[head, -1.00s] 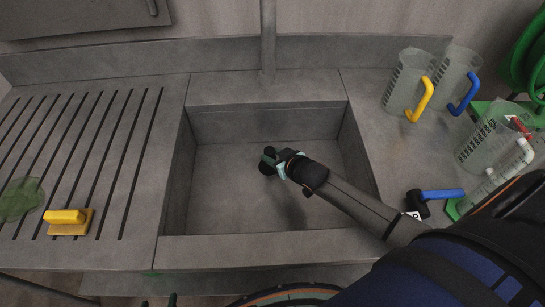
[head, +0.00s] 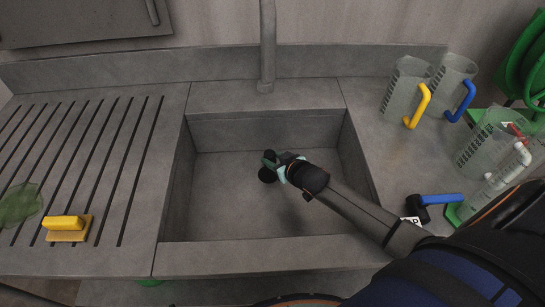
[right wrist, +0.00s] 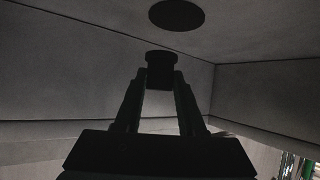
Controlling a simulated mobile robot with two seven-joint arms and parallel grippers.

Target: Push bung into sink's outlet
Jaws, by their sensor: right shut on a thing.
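My right gripper (head: 277,163) reaches down into the grey sink basin (head: 215,215) and is shut on the bung (head: 270,155), a small dark stopper. The outlet (head: 267,175) is a dark round disc in the basin floor, close beside the fingertips. In the right wrist view the bung (right wrist: 160,72) sits between the two fingertips, and the outlet (right wrist: 177,14) lies beyond it, slightly right, with a gap in the picture between them. The height of the bung over the floor is hard to tell. My left gripper is not in view.
A tap column (head: 267,45) stands behind the basin. A yellow scrubber (head: 66,226) lies on the slotted drainer (head: 140,110).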

